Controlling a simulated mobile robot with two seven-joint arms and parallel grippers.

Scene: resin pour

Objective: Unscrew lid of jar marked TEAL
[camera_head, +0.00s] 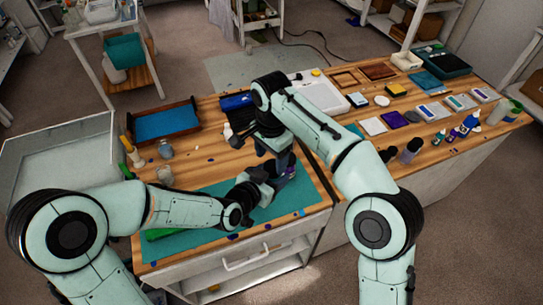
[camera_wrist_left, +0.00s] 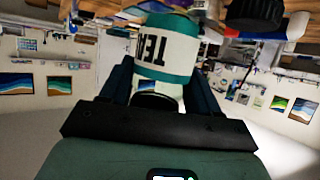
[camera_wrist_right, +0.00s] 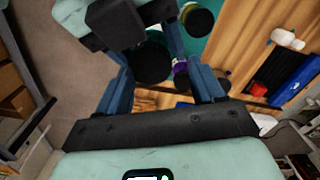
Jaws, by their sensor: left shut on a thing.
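The jar marked TEAL (camera_wrist_left: 165,48) shows in the left wrist view, with a white label and teal bands; its lettering appears upside down there. My left gripper (camera_wrist_left: 160,78) is shut on this jar, with a blue finger on each side. A dark round lid (camera_wrist_right: 152,62) shows in the right wrist view between the fingers of my right gripper (camera_wrist_right: 156,72). These fingers are spread, with gaps beside the lid. In the head view, my right gripper (camera_head: 275,143) is above my left gripper (camera_head: 262,182), and the arms hide the jar.
The teal mat (camera_head: 210,188) covers the near worktop. A purple-banded jar (camera_wrist_right: 181,72) stands close by the grippers. Small glass containers (camera_head: 165,150) and a tray with a blue panel (camera_head: 167,122) lie left. Bottles and boxes crowd the right-hand bench.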

